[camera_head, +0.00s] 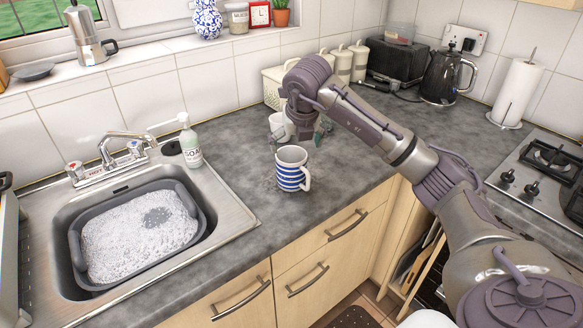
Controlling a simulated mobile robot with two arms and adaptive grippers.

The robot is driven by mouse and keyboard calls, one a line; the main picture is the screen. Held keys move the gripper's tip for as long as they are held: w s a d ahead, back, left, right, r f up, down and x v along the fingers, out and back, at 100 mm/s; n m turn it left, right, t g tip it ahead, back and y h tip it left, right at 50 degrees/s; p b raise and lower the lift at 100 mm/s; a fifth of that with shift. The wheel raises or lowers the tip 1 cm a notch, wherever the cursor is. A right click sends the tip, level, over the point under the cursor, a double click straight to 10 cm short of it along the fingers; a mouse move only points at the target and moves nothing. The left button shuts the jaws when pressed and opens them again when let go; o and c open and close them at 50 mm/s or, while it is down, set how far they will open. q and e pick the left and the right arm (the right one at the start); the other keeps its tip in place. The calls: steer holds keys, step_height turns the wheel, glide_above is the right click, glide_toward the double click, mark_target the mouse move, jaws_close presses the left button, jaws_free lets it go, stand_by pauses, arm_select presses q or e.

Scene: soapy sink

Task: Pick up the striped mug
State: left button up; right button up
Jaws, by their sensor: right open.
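The striped mug (289,178), white with blue bands, stands upright on the grey counter to the right of the sink. Its handle points right, towards the counter's front edge. My right gripper (299,132) is just behind and above the mug, pointing down. It is open and looks empty; its fingers are small and partly hidden by my own wrist. I see no contact between it and the mug. My left gripper is not in view.
A soap bottle (190,142) stands between the tap (119,148) and the mug. The sink holds a grey basin (195,208) of suds. A kettle (442,77), toaster (397,63) and paper roll (514,90) stand at the back right. Counter around the mug is mostly clear.

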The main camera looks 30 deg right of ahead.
mark_target(293, 155)
steer(key=p+x, duration=0.1)
steer(key=x, duration=0.4)
steer(key=shift+w+a, duration=0.15)
steer(key=p+x, duration=0.1)
steer(key=x, duration=0.2)
steer(key=shift+f, duration=0.4)
steer(key=shift+w+f, duration=0.2)
steer(key=shift+f, duration=0.1)
steer(key=c, duration=1.2)
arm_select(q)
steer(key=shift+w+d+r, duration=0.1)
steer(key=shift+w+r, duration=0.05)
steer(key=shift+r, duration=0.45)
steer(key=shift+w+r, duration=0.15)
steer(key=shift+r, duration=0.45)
arm_select(e)
steer(key=shift+c, duration=0.3)
steer(key=shift+r, duration=0.15)
